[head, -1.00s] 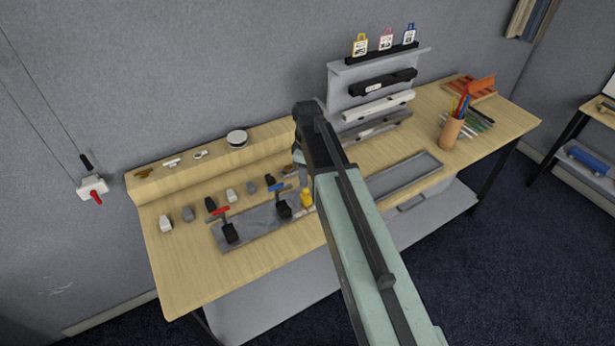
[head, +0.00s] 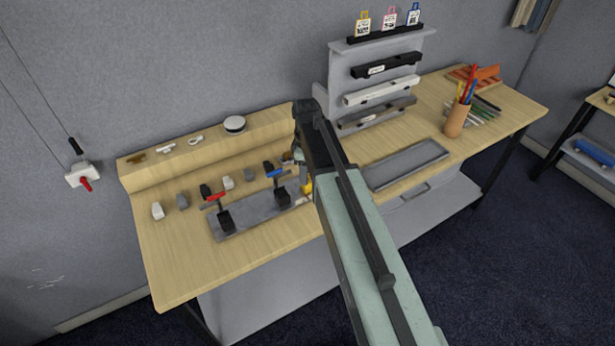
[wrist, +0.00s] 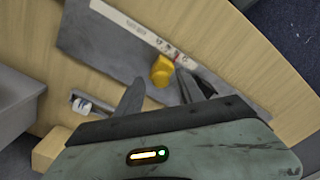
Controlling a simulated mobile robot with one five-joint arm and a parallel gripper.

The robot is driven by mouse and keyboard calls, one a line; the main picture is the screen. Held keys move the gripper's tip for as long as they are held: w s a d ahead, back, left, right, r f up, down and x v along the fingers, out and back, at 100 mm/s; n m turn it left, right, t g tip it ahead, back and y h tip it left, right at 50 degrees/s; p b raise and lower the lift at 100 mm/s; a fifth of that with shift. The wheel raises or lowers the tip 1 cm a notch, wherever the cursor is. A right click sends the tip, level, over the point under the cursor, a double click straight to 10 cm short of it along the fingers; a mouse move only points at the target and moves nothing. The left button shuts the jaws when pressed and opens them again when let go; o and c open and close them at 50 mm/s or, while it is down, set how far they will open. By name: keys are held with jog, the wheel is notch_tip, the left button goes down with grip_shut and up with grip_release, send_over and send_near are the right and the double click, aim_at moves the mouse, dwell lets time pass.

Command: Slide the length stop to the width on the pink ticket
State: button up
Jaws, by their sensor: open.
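The yellow length stop (wrist: 162,71) sits on a grey plate (wrist: 100,45) beside a white printed scale strip (wrist: 135,27) in the wrist view. My gripper (wrist: 160,79) is open, with one finger on each side of the stop and the fingertips near it. I cannot tell whether a finger touches it. The pink ticket (head: 389,17) stands on the black rail at the top of the rack, between a yellow and a blue ticket. Its writing is too small to read.
Red-handled (head: 224,216) and blue-handled (head: 279,188) clamps stand on the plate. Several small blocks line its back. A grey tray (head: 407,166) lies right of my arm, with a pen cup (head: 455,121) beyond. The table's front left is clear.

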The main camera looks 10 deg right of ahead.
jog(key=shift+r, duration=0.1)
grip_shut()
jog(key=shift+w, duration=0.1)
dwell(1.1)
